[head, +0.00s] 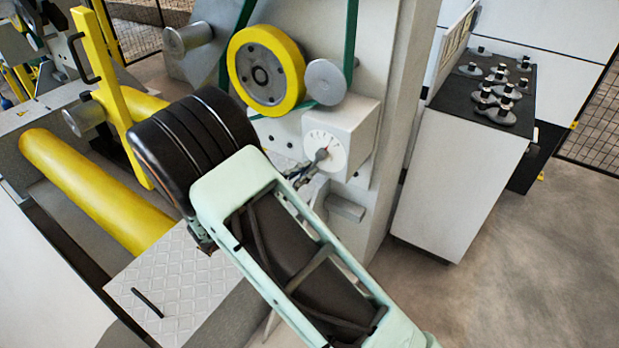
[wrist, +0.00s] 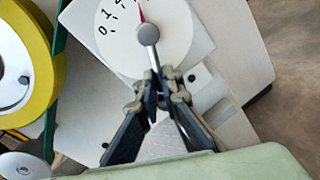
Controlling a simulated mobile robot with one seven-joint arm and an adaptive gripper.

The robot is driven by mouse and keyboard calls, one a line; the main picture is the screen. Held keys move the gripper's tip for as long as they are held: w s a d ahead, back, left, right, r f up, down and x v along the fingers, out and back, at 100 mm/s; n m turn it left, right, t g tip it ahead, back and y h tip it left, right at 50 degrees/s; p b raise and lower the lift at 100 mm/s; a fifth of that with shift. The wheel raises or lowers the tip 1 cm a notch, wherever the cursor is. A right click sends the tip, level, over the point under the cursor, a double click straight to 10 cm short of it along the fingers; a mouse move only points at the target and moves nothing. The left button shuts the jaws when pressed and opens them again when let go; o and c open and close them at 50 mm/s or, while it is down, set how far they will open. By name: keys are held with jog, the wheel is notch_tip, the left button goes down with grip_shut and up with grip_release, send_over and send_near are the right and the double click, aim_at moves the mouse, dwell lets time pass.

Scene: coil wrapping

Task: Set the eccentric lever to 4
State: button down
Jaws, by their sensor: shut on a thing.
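The eccentric lever (wrist: 149,48) has a round grey hub at the middle of a white dial (wrist: 172,48). Its shaft runs down from the hub to my fingertips. The dial also shows in the head view (head: 335,141). A red pointer stands near the top of the dial in the wrist view, right of the printed 0 and 1; the figures close to it are cut off or too small to read surely. My gripper (wrist: 158,82) is shut on the lower end of the lever. In the head view my gripper (head: 301,177) is small, just below left of the dial.
A yellow-rimmed wheel (head: 290,58) and green belt (head: 349,35) are above the dial. A grey block (head: 346,208) juts out below it. Yellow rollers (head: 88,188) lie left. A cabinet (head: 455,190) stands right, with open floor (head: 540,260) before it.

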jog(key=shift+w+a+r+m+y+b, duration=0.25)
jog(key=shift+m+b, duration=0.25)
jog(key=shift+m, duration=0.35)
jog(key=shift+w+a+r+m+y+b, duration=0.1)
jog(key=shift+a+r+m+y+b, duration=0.25)
jog(key=shift+m, duration=0.5)
jog(key=c, duration=2.1)
grip_release()
jog(key=v, duration=1.2)
jog(key=shift+f, duration=0.15)
